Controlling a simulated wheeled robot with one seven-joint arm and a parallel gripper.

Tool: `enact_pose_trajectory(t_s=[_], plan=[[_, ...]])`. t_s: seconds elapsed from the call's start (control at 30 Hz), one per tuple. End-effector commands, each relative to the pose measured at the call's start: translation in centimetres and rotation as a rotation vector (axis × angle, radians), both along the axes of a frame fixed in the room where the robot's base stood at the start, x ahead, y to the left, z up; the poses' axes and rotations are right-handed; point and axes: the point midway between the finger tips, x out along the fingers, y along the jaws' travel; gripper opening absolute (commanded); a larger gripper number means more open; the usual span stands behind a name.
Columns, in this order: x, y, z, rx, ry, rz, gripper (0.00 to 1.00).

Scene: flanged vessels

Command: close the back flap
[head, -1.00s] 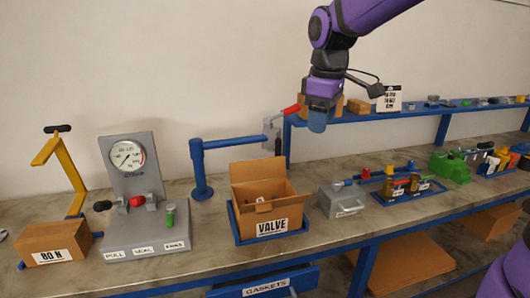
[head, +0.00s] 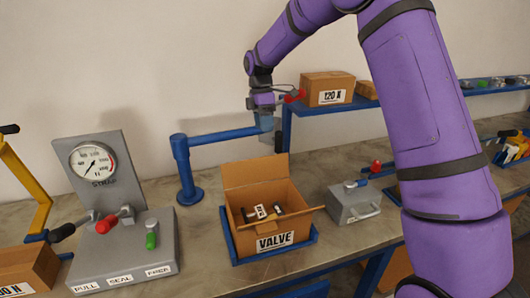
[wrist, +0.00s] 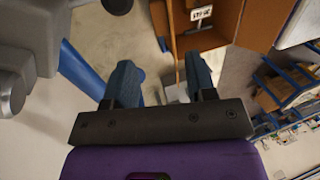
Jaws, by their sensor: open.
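The open cardboard box marked VALVE (head: 276,242) sits in a blue tray on the bench, with small dark and white parts inside. Its back flap (head: 254,171) stands up at the rear, leaning slightly backward. A narrow brown strip crosses near the box's front right edge. My gripper (head: 265,122) is above and behind the back flap, pointing down and apart from it. In the wrist view, my gripper (wrist: 161,82) has its two blue fingers spread with nothing between them. Brown cardboard (wrist: 258,25) shows beyond the fingers at the upper right.
A blue post with a horizontal arm (head: 185,165) stands behind the box, its end close to my gripper. A gauge stand (head: 110,215) is on the left. A grey case (head: 353,202) is on the right.

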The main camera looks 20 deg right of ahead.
Motion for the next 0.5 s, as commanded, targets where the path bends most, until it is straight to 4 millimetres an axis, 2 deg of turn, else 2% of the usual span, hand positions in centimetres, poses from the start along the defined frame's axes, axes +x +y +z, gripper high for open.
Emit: enact_pose_trajectory(t_s=[0.17,0.5], plan=[[-0.5,0.0,-1.7,-0.001,0.003,0.001,0.51],[-2.0,0.0,-7.3,-0.001,0.002,0.0,0.51]])
